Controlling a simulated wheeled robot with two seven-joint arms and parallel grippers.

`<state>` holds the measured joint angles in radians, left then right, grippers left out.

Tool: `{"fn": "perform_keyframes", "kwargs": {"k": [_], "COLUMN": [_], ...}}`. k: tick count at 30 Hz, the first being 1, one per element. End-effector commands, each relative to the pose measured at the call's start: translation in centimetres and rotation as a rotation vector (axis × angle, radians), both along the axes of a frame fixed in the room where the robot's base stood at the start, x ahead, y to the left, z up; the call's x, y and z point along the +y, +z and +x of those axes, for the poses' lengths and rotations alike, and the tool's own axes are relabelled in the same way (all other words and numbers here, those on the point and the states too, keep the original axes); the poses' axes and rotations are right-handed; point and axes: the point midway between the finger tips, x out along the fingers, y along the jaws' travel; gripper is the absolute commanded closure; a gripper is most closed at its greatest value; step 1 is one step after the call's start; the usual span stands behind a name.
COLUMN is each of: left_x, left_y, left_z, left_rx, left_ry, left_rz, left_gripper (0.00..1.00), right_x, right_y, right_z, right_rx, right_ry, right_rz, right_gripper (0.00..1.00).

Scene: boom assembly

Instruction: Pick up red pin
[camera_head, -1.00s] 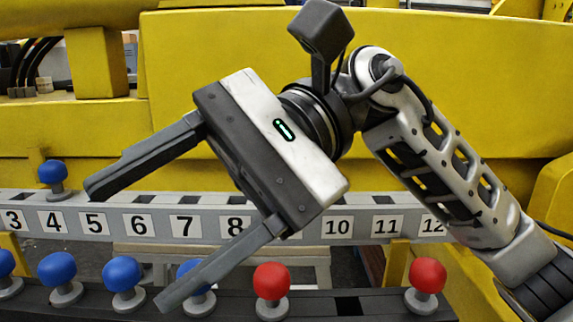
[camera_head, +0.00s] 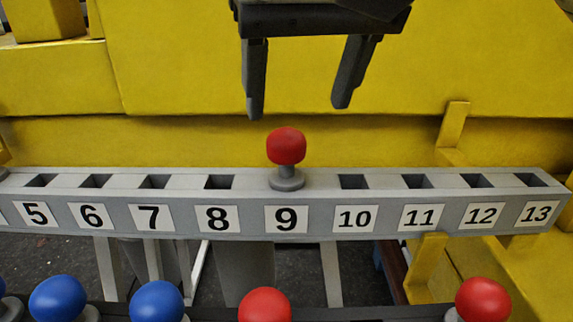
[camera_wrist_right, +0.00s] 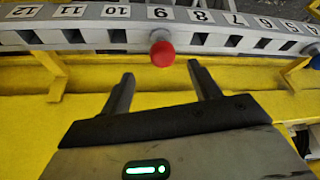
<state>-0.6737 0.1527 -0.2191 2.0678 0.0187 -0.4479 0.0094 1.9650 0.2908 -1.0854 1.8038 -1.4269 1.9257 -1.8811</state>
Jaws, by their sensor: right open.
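A red pin (camera_head: 286,147) stands upright in the numbered grey rail at slot 9, its grey base on the rail top. My right gripper (camera_head: 304,108) is open and empty, above and behind this pin with its fingers pointing down. In the right wrist view the gripper (camera_wrist_right: 162,80) is open, and the red pin (camera_wrist_right: 162,53) is ahead of the gap between the fingertips, not touched. Two more red pins, one (camera_head: 265,305) at bottom centre and one (camera_head: 483,300) at bottom right, sit in the near dark rail. My left gripper is not in view.
The grey rail (camera_head: 345,195) shows empty square slots on both sides of slot 9. Blue pins (camera_head: 58,298) stand in the near dark rail (camera_head: 370,312) at bottom left. Yellow beams (camera_head: 400,60) fill the background behind the rail.

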Motion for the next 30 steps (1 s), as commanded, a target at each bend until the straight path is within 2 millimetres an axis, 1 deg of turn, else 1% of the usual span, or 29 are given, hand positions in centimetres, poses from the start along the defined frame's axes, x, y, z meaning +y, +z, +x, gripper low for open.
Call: {"fn": "perform_keyframes", "kwargs": {"k": [1, 3, 8, 11, 15, 18, 21, 27, 28, 29, 30], "left_x": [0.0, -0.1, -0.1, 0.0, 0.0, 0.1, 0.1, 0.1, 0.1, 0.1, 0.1], "left_y": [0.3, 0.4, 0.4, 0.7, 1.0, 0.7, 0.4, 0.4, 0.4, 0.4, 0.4], "left_z": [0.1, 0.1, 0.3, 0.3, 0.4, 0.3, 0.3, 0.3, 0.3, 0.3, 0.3], "left_rx": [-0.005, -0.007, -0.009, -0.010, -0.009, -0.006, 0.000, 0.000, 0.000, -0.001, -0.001], "left_ry": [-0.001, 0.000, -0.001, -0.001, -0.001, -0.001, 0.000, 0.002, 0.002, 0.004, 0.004], "left_rz": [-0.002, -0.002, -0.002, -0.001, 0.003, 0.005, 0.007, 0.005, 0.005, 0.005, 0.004], "left_gripper": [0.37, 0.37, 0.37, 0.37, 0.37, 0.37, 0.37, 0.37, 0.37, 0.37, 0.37], "right_x": [0.1, 0.2, 0.4, 0.6, 1.1, 1.2, 1.3, 1.3, 1.3, 1.3, 1.3], "right_y": [-0.8, -1.6, -2.4, -3.3, -5.3, -6.5, -7.0, -7.1, -7.1, -7.1, -7.1], "right_z": [0.3, 0.6, 1.0, 1.3, 2.1, 2.6, 2.8, 2.8, 2.8, 2.8, 2.8], "right_rx": [0.003, 0.002, 0.000, 0.004, 0.004, 0.003, 0.003, 0.001, 0.001, 0.001, 0.001], "right_ry": [0.000, 0.000, 0.000, 0.000, 0.001, 0.000, 0.000, 0.000, 0.000, 0.000, 0.000], "right_rz": [-0.001, 0.000, 0.001, 0.000, -0.001, 0.002, 0.002, 0.002, 0.002, 0.002, 0.002], "right_gripper": [0.38, 0.38, 0.38, 0.38, 0.38, 0.38, 0.38, 0.38, 0.41, 0.49, 0.60]}}
